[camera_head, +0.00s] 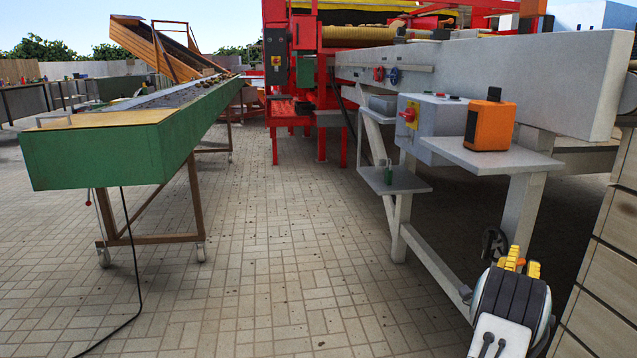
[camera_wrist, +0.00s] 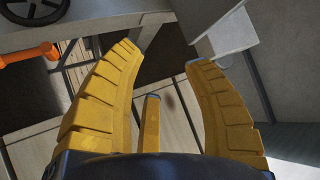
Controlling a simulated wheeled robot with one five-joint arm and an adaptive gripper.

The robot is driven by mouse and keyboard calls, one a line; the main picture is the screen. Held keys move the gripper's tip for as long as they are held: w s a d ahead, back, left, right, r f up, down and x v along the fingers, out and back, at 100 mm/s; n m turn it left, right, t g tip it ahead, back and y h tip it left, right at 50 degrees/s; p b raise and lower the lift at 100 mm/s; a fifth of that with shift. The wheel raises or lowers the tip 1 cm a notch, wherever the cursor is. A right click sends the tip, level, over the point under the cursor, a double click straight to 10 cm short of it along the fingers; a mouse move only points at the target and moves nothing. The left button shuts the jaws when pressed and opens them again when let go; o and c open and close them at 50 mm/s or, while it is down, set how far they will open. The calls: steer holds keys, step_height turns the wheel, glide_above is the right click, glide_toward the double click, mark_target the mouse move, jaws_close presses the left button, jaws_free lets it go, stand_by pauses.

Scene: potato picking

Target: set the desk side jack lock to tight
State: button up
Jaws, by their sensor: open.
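My gripper (camera_head: 522,261) is at the lower right of the head view, its yellow fingers seen from behind. In the wrist view, the gripper (camera_wrist: 161,55) is open, with its two ribbed yellow fingers apart and nothing between them. An orange bar-shaped handle (camera_wrist: 28,55) is at the upper left of that view, outside the left finger and apart from it. It may be the jack lock, but I cannot tell its setting. A dark handwheel (camera_wrist: 33,10) is just above it, cut by the frame edge.
A grey machine frame (camera_head: 430,262) with a shelf (camera_head: 485,157) carrying an orange box (camera_head: 490,122) stands beyond my gripper. A green-ended conveyor table (camera_head: 95,157) is at left. The tiled floor (camera_head: 270,230) between is clear.

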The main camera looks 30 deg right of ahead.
steer(key=w+a+r+n+t+y+p, duration=0.1)
steer(key=w+a+r+n+y+p, duration=0.35)
steer(key=w+r+p, duration=0.2)
steer(key=w+a+r+n+t+y+p, duration=0.2)
steer(key=w+a+r+n+y+p, duration=0.1)
steer(key=w+a+r+p, duration=0.4)
steer(key=w+a+r+n+y+p, duration=0.3)
steer(key=a+r+p, duration=0.1)
steer(key=a, duration=0.3)
steer(key=w+a+r+n+y+p, duration=0.3)
steer(key=a+r+y, duration=0.1)
steer(key=a, duration=0.4)
steer(key=s+a+r+n+g+y+p, duration=0.1)
steer(key=s+a+r+n+y+p, duration=0.1)
steer(key=s+a+r+n+p, duration=0.3)
steer(key=s+a+g+y+p, duration=0.1)
steer(key=a+g+y+p, duration=0.15)
steer(key=a, duration=0.55)
steer(key=s+a+r+n+g+y+p, duration=0.1)
steer(key=s+a+r+n+p, duration=0.25)
steer(key=a, duration=0.25)
steer(key=s+a+r+n+g+y+p, duration=0.1)
steer(key=s+a+r+n+g+p, duration=0.1)
steer(key=s, duration=0.6)
steer(key=s+a+r+n+g+y+p, duration=0.1)
steer(key=s+a+r+n+g+p, duration=0.1)
steer(key=s+a+n+p, duration=0.2)
steer(key=s+a+p, duration=0.3)
steer(key=s, duration=0.1)
steer(key=shift+a, duration=0.4)
